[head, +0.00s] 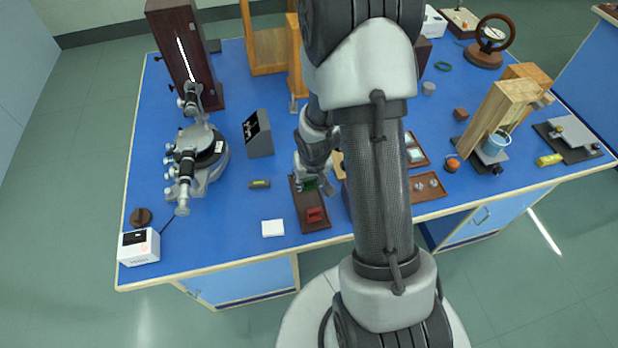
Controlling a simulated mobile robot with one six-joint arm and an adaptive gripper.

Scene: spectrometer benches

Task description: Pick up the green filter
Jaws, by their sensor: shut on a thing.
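The green filter (309,184) shows as a small green patch at the jaws of my gripper (312,181). My gripper is shut on it, low over the back part of a dark brown tray (310,224). A red filter block (315,215) sits at the tray's front end. I cannot tell whether the green filter touches the tray. My arm hides part of the area to the right of the gripper.
A spectrometer (198,158) stands on the blue bench at the left. A dark wedge-shaped box (257,135), a small dark cylinder (260,184) and a white pad (272,228) lie left of the tray. Brown trays (430,187) stand right of my arm.

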